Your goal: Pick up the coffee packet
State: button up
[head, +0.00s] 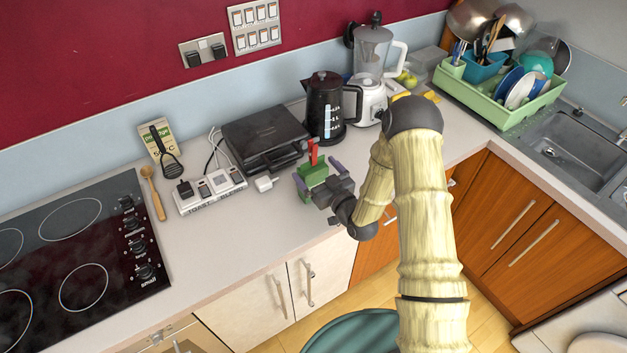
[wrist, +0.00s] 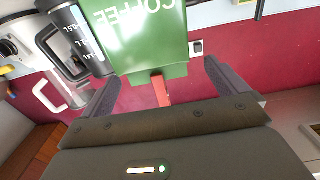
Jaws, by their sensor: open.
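The green coffee packet (head: 313,172) stands on the counter in front of the black grill, with a red strip (head: 314,152) rising from its top. In the wrist view the green packet (wrist: 150,40) fills the upper middle, its COFFEE lettering upside down. The red strip (wrist: 161,91) points between my fingers there. My gripper (head: 316,169) is open, one finger on each side of the packet in the head view. In the wrist view my gripper (wrist: 161,72) shows gaps between the fingers and the packet. The packet's lower part is partly hidden by my gripper in the head view.
A black grill (head: 264,136) is behind the packet, with a black kettle (head: 325,105) and a blender (head: 371,60) to the right. A white power strip (head: 210,188) is at left. The counter's front edge is close; bare counter (head: 235,235) lies front left.

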jog(key=shift+w+a+r+p, duration=0.15)
jog(key=shift+w+a+p, duration=0.05)
jog(key=shift+w+p, duration=0.3)
jog(key=shift+f+p+x, duration=0.15)
jog(key=shift+p+x, duration=0.45)
jog(key=shift+x, duration=0.45)
jog(key=shift+f+p+x, duration=0.1)
jog(key=shift+p+x, duration=0.5)
jog(key=shift+x, duration=0.45)
jog(key=shift+d, duration=0.15)
jog(key=c, duration=2.1)
